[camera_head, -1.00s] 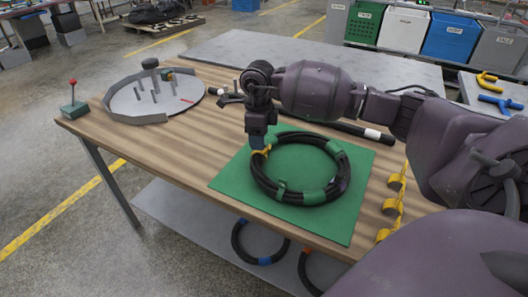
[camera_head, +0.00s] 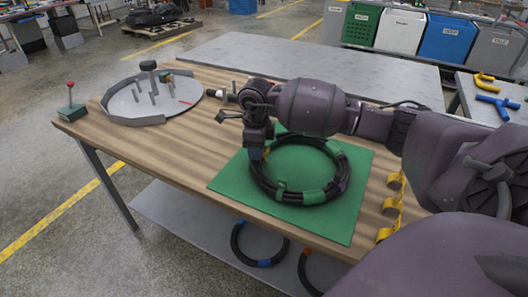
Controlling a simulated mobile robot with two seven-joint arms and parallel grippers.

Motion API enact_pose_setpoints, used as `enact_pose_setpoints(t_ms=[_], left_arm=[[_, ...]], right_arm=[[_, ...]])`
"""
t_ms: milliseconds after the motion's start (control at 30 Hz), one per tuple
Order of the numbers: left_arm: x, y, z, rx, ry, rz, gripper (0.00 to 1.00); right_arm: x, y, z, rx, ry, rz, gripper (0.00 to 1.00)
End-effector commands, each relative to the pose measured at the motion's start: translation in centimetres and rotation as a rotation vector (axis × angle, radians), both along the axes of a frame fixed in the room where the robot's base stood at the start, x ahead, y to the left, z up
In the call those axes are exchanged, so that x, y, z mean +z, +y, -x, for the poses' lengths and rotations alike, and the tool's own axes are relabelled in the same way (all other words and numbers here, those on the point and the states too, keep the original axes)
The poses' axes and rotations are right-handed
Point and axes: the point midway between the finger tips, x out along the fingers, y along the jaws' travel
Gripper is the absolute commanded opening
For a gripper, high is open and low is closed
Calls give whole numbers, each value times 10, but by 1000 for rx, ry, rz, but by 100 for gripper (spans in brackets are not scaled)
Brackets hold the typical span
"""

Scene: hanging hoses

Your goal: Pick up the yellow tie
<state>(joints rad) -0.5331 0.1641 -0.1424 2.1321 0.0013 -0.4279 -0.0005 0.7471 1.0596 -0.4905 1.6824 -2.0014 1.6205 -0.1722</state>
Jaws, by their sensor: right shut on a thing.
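A coiled black hose (camera_head: 310,198) lies on the green mat (camera_head: 356,213), with green bands around it. My right gripper (camera_head: 257,153) points down at the coil's upper left side and is shut. A small bit of yellow tie (camera_head: 266,153) shows at its fingertips, against the hose; most of it is hidden by the fingers. My left gripper is not in view.
A round grey tray (camera_head: 150,103) with upright pegs and a red-knobbed box (camera_head: 71,108) stand on the left of the wooden table (camera_head: 190,160). A grey table (camera_head: 310,62) stands behind.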

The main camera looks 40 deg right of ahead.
Motion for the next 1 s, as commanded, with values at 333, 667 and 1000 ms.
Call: enact_pose_setpoints(t_ms=[333,667,1000], left_arm=[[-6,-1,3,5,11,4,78],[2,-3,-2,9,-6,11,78],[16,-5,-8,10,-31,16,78]], right_arm=[[-16,-5,3,-10,19,12,0],[11,-6,1,-10,12,14,0],[105,-3,0,-6,-2,9,0]])
